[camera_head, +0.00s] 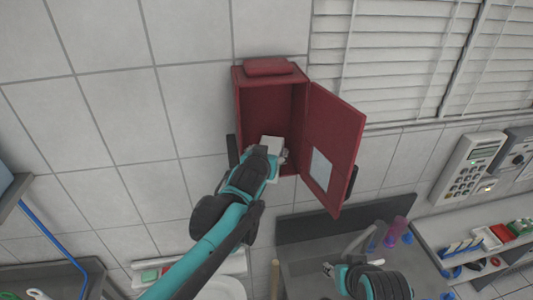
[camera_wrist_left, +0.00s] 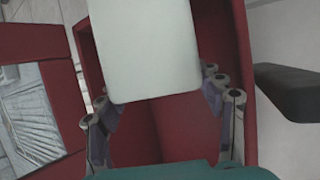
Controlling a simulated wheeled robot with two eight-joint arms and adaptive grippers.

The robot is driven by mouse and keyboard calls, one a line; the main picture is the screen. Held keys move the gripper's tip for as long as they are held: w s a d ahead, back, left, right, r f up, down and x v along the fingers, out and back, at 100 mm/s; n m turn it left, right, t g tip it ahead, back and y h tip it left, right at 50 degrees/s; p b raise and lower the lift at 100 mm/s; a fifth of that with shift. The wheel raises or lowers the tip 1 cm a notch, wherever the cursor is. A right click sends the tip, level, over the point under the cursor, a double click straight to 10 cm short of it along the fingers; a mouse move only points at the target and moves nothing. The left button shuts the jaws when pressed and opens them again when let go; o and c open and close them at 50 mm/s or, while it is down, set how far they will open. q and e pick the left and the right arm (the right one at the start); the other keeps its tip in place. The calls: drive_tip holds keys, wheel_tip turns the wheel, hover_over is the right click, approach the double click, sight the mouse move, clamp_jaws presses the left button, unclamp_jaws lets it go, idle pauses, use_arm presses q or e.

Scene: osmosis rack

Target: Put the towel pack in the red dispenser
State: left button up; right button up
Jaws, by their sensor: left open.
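The red dispenser (camera_head: 270,104) hangs on the tiled wall, its door (camera_head: 334,140) swung open to the right. The white towel pack (camera_head: 271,143) is at the lower part of its opening. In the left wrist view the pack (camera_wrist_left: 150,50) appears as a pale block in front of the red interior (camera_wrist_left: 175,135). My left gripper (camera_head: 274,156) is at the pack's near end, with open fingers spread to either side of it in the wrist view. The pack's far end is hidden. My right gripper (camera_head: 338,268) is low in the head view, its jaws unclear.
A pale label (camera_head: 321,169) is on the open door. A wall keypad device (camera_head: 469,166) is at the right. A shelf with small items (camera_head: 490,240) and a dark sink counter (camera_head: 310,265) are below. Blinds (camera_head: 400,60) cover the upper right.

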use_arm(q)
drive_tip(key=shift+c, duration=0.3)
drive_tip(key=c, duration=0.9)
drive_tip(key=shift+s+d, duration=0.1)
drive_tip(key=shift+s, duration=0.05)
drive_tip(key=shift+s+r, duration=0.2)
drive_tip(key=shift+s, duration=0.2)
drive_tip(key=shift+d+f, duration=0.1)
